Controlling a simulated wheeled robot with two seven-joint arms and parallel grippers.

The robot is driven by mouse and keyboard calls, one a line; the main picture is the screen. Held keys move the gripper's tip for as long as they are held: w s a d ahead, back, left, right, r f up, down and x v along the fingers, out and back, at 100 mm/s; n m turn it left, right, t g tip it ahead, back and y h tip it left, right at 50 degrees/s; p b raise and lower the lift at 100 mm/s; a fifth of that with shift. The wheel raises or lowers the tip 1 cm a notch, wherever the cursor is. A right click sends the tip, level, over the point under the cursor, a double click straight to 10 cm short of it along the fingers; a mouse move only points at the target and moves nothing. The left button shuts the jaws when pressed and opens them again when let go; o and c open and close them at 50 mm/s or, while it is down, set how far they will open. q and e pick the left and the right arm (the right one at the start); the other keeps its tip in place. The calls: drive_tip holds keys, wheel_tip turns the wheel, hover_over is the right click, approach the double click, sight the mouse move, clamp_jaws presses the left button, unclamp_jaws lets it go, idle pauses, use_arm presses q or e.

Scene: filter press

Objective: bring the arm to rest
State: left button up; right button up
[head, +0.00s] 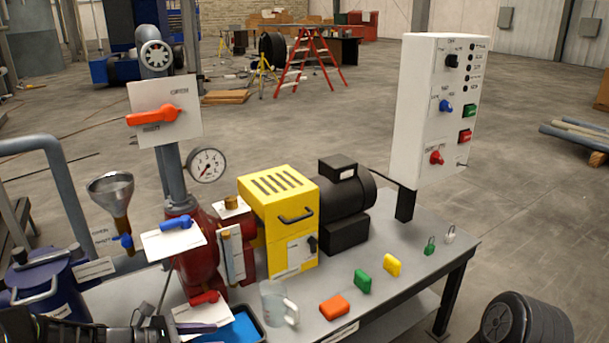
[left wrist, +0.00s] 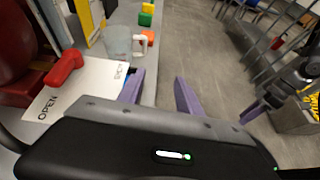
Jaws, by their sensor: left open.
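My left gripper (left wrist: 160,92) is open and empty in the left wrist view, its two purple fingers apart beside the bench edge. In the head view it is low at the left, largely cut off by the frame's bottom. A clear jug (left wrist: 122,42) stands on the bench just beyond the left finger; it also shows in the head view (head: 277,302). A red lever (left wrist: 64,68) on a white OPEN plate (left wrist: 85,92) is left of the fingers. My right gripper (left wrist: 254,110) shows partly at the right of the wrist view, a purple finger visible, its opening unclear.
The bench (head: 385,305) carries a yellow guarded unit (head: 278,215), a red pump body (head: 197,255), a pressure gauge (head: 208,164), coloured blocks and padlocks. A blue tray (head: 238,330) is near the jug. A white control panel (head: 430,110) rises behind. Open floor lies right of the bench.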

use_arm(q)
drive_tip(key=s+d+f+m+g+y, duration=0.25)
drive_tip(key=s+d+f+m, duration=0.2)
drive_tip(key=s+f, duration=0.4)
drive_tip(key=s+d+f+m+g+y, duration=0.2)
drive_tip(key=s+d+f+m+g, duration=0.25)
drive_tip(key=s+f, duration=0.4)
drive_tip(key=s+d+f+m+t+y+p, duration=0.1)
drive_tip(key=s+d+f+m, duration=0.4)
drive_tip(key=s+m, duration=0.5)
drive_tip(key=m+y, duration=0.1)
drive_tip(key=m, duration=0.2)
drive_tip(key=shift+s+d, duration=0.15)
drive_tip(key=shift+s, duration=0.05)
